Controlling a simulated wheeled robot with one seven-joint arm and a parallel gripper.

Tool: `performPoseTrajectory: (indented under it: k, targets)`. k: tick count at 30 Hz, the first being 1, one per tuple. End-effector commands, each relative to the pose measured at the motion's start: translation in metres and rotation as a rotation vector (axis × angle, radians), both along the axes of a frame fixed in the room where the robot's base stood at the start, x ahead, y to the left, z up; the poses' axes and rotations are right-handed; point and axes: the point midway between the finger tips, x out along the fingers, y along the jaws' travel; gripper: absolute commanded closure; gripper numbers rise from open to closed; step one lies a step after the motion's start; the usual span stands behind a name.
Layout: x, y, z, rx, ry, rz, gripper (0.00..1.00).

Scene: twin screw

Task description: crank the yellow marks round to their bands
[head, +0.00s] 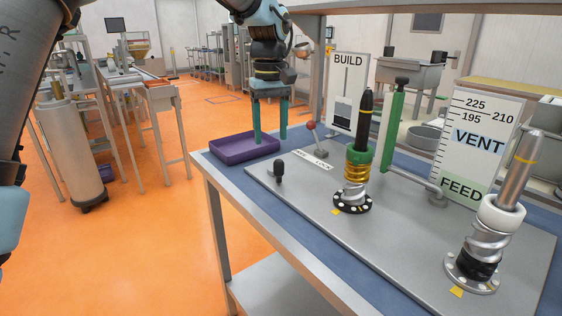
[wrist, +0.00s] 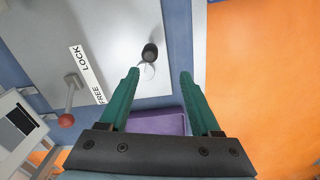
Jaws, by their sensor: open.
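My gripper (head: 270,138) is open and empty, its teal fingers pointing down over the purple tray's back right. It also shows open in the wrist view (wrist: 159,74). The near screw post (head: 530,165) is silver with a yellow ring, a white collar and a coarse silver thread. The farther screw post (head: 366,115) is black with a green collar and a gold thread; a yellow mark on it is too small to read surely. The BUILD board (head: 347,90) stands behind the black post. The VENT and FEED board (head: 478,125) has blue and green bands and a scale.
A red-knobbed lever (head: 311,127) stands by a FREE/LOCK label (head: 312,161). A short black knob (head: 279,170) rises from the grey plate (head: 400,245). A purple tray (head: 243,148) sits at the table's left end. A green upright handle (head: 397,120) stands between the boards.

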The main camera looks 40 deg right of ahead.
Motion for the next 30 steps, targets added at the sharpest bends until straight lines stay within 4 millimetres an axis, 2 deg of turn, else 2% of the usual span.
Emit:
performPoseTrajectory:
  k: [1,3,7,21,25,30]
  targets:
    - [-0.007,-0.008,0.001,0.002,0.002,-0.004,0.36]
    - [-0.012,-0.013,0.001,0.004,0.003,-0.003,0.36]
    - [-0.012,-0.013,-0.010,0.005,0.004,-0.002,0.36]
    - [-0.012,-0.012,-0.089,0.005,0.004,-0.003,0.36]
    - [-0.012,-0.012,-0.100,0.004,0.002,-0.003,0.36]
    - [-0.011,-0.012,-0.105,0.002,0.002,-0.003,0.36]
